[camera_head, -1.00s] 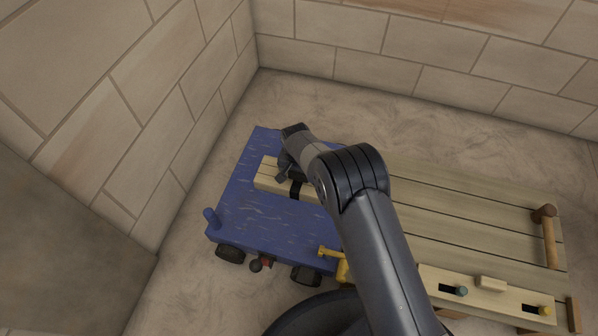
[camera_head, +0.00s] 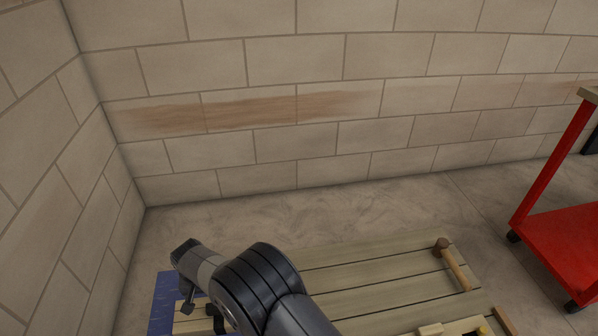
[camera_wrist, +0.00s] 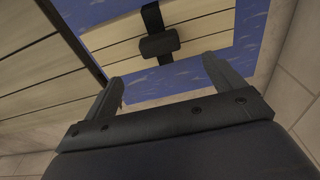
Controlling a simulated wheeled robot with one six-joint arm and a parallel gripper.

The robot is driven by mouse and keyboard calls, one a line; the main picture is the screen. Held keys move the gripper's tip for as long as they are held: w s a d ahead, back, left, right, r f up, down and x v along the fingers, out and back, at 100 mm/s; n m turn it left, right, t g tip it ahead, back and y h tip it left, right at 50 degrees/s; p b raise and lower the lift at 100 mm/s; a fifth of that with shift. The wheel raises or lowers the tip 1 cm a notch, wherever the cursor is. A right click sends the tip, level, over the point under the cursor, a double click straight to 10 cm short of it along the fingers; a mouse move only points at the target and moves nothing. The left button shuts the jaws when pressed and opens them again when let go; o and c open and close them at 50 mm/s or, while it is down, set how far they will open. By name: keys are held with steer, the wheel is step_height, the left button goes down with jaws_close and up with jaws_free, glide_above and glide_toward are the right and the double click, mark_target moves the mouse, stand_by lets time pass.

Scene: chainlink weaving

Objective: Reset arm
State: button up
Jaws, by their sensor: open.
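My gripper (camera_wrist: 165,78) is open in the wrist view, with its two dark fingers spread apart and nothing between them. Beyond the fingers is a pale wooden piece (camera_wrist: 120,48) with a black strap and block (camera_wrist: 159,45) across it, lying on a blue surface (camera_wrist: 205,62). In the head view my arm reaches in from the bottom toward the lower left, over the blue surface (camera_head: 160,300).
A slatted wooden top (camera_head: 370,280) lies to the right of my arm, with a wooden mallet-like tool (camera_head: 455,266) near its far right. A red cart (camera_head: 565,235) stands at the right. Brick walls (camera_head: 250,150) close the back and left, with bare floor before them.

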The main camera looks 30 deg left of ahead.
steer(key=f+b, duration=0.1)
steer(key=f, duration=0.2)
steer(key=f+b, duration=0.2)
steer(key=f, duration=0.2)
steer(key=w+f+b, duration=0.1)
steer(key=f+b, duration=0.1)
steer(key=f, duration=0.2)
steer(key=shift+w+a+f, duration=0.1)
steer(key=shift+a+f, duration=0.05)
steer(key=shift+a, duration=0.25)
steer(key=shift+w+d+r, duration=0.25)
steer(key=shift+w+d, duration=0.15)
steer(key=shift+d, duration=0.15)
